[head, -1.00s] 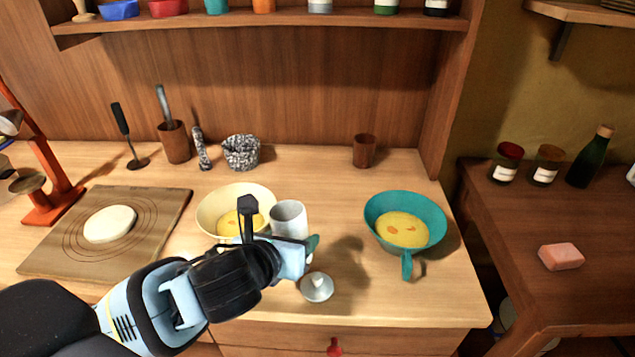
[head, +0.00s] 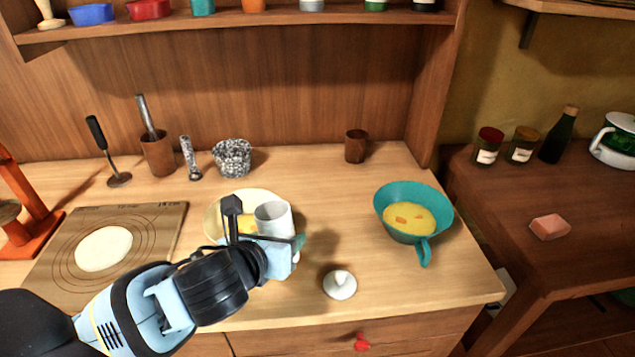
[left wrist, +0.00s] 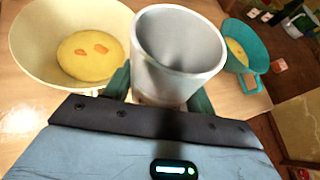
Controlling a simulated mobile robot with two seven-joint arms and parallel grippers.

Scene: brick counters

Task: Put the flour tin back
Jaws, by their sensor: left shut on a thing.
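The flour tin is a grey-white open cylinder (head: 273,218), and it also shows in the left wrist view (left wrist: 180,75). It looks empty inside in the wrist view. My left gripper (head: 285,248) is shut on it, with one finger on each side. The tin is upright or slightly tilted; whether it clears the counter I cannot tell. A small white lid with a knob (head: 340,284) lies on the counter to the right of the gripper. My right gripper is not in view.
A cream bowl with yellow batter (head: 222,207) stands just behind the gripper. A teal bowl (head: 430,230) with batter stands to the right. A dough board (head: 165,225) lies left. A brown cup (head: 356,146) stands at the back. Counter between the bowls is clear.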

